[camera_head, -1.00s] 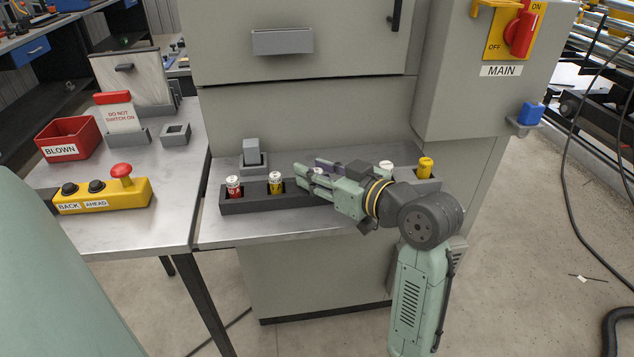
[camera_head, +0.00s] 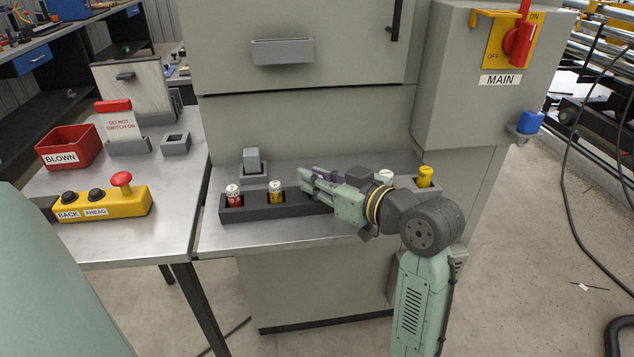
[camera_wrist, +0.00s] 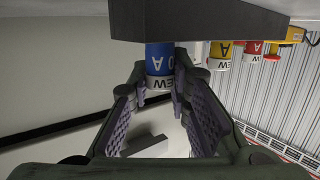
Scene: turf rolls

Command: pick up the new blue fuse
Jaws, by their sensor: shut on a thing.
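The new blue fuse (camera_wrist: 159,62) shows in the wrist view, which is upside down. It has a blue body and a white band with "NEW" on it. It stands against the dark rack (camera_wrist: 200,18), its lower end hidden by the rack. My gripper (camera_wrist: 163,84) is shut on it, a finger on each side. In the head view my gripper (camera_head: 308,182) reaches from the right over the middle of the rack (camera_head: 240,214) and hides the blue fuse.
A red fuse (camera_head: 233,196) and a yellow fuse (camera_head: 276,192) stand in the rack, left of my gripper. A white-topped thing (camera_head: 387,174) and a yellow cylinder (camera_head: 425,176) are to the right. A grey block (camera_head: 252,161) stands behind. The cabinet (camera_head: 310,120) closes off the back.

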